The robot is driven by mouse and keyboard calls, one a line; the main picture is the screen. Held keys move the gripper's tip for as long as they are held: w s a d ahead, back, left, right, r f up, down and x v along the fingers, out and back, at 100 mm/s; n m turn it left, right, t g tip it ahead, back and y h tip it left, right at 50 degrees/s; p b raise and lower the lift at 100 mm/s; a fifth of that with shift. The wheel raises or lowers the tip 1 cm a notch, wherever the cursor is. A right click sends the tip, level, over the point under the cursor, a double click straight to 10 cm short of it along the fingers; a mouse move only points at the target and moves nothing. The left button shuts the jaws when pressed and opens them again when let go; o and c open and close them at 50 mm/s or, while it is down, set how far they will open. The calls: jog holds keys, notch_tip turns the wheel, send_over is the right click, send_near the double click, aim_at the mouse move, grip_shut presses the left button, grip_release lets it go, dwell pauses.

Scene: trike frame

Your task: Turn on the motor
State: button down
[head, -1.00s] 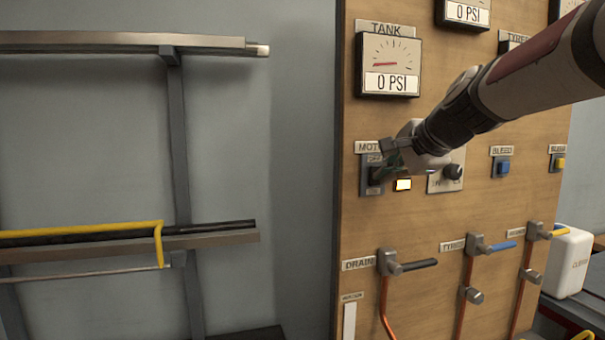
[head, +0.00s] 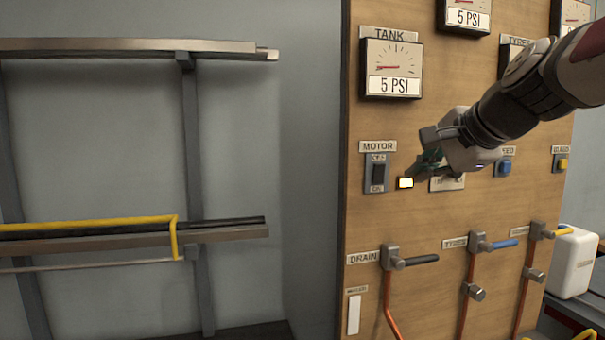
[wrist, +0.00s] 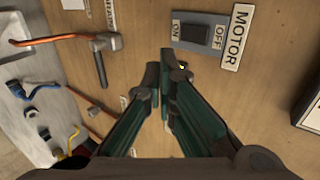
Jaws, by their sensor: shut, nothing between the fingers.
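The motor switch (head: 377,173) is a dark rocker on a grey plate with OFF above and ON below, under a MOTOR label (head: 378,146). In the wrist view the switch (wrist: 201,31) lies beyond the fingertips. My gripper (head: 413,174) is to the right of the switch in the head view, apart from it. Its green fingers (wrist: 171,66) are together and empty. A lit indicator (head: 405,183) glows just below the fingertips. The tank gauge (head: 394,85) reads 5 PSI.
The wooden panel also carries a blue bleed button (head: 504,167), a yellow button (head: 562,163), the drain valve (head: 395,258) and a blue-handled valve (head: 480,243) with copper pipes. A wall rack (head: 190,150) stands at left. A white jug (head: 572,262) stands at right.

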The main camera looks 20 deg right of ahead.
jog(key=v, duration=0.3)
jog(key=shift+s+f, duration=0.15)
jog(key=shift+s, duration=0.3)
jog(key=s+a+f+n+g, duration=0.3)
jog(key=s+a+f+n, duration=0.4)
jog(key=s+f+n, duration=0.1)
jog(key=s+a+f+n+g, duration=0.3)
jog(key=s+a+f+n, duration=0.5)
jog(key=f, duration=0.4)
jog(key=shift+s+a+f+n, duration=0.35)
jog(key=shift+s+n, duration=0.2)
jog(key=shift+n, duration=0.45)
